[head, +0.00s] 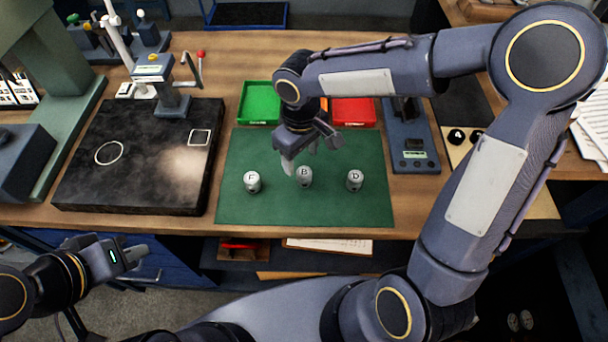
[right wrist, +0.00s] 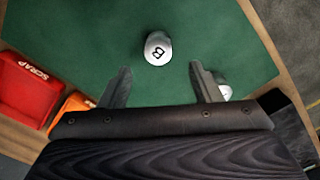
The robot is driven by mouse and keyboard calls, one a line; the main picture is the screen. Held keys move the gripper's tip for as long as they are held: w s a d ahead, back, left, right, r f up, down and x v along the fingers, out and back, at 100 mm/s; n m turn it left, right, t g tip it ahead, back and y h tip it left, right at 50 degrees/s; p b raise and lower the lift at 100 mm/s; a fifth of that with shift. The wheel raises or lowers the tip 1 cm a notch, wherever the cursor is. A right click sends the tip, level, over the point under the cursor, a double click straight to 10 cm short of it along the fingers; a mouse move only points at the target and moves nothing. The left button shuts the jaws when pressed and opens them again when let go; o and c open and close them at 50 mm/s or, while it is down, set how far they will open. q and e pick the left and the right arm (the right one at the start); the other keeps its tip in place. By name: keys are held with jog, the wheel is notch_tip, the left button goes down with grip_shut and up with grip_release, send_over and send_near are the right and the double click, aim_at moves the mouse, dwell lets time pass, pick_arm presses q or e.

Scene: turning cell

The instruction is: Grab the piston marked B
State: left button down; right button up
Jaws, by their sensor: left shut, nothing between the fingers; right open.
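The piston marked B (head: 304,177) stands upright on the green mat (head: 240,212), between the piston marked F (head: 252,181) and the piston marked D (head: 355,180). In the right wrist view the B piston (right wrist: 158,48) lies ahead of the fingertips, between their lines and apart from them. My right gripper (head: 307,165) is open and empty above the mat, just behind and over the B piston; its fingers also show in the right wrist view (right wrist: 160,80). My left gripper (head: 138,256) is shut and empty, low at the left in front of the table.
A green tray (head: 258,104) and a red tray marked SCRAP (right wrist: 28,88) stand behind the mat, with something orange between them. A dark plate (head: 140,165) with a stand is at the left. A blue-grey device (head: 412,140) stands to the right. The mat's front strip is clear.

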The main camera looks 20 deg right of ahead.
aim_at(304, 172)
jog(key=f, duration=0.3)
jog(key=f+p, duration=0.1)
jog(key=f, duration=0.1)
jog(key=shift+s+d+f, duration=0.25)
jog(key=shift+f, duration=0.55)
jog(key=c, duration=1.1)
jog(key=shift+r, duration=0.1)
